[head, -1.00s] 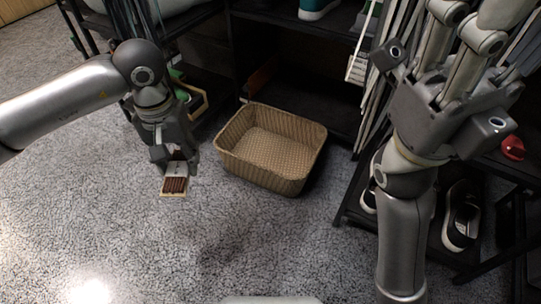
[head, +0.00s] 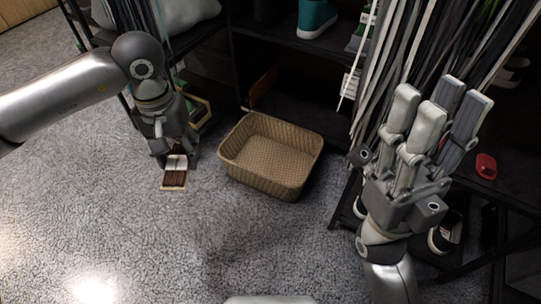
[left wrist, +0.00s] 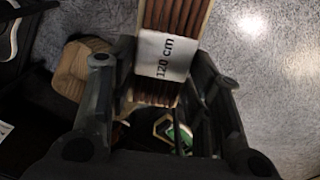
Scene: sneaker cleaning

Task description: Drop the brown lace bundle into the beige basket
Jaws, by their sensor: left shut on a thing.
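The brown lace bundle (head: 174,178) has a white band and hangs from my left gripper (head: 172,153) above the floor, left of the basket. In the left wrist view the bundle (left wrist: 160,90) sits between the fingers, and its band reads "120 cm". The left gripper is shut on it. The beige basket (head: 237,176) is woven and stands upright on the floor, with no contents visible. The bundle is outside its left rim. My right gripper (head: 435,105) is at the right, fingers pointing up and spread, with nothing seen between them.
A dark shelf unit (head: 290,60) stands behind the basket, with a teal shoe (head: 317,18) on it. Hanging laces (head: 375,75) are at the right, beside a rack holding shoes and a red object (head: 486,166). The grey carpet (head: 200,250) in front is clear.

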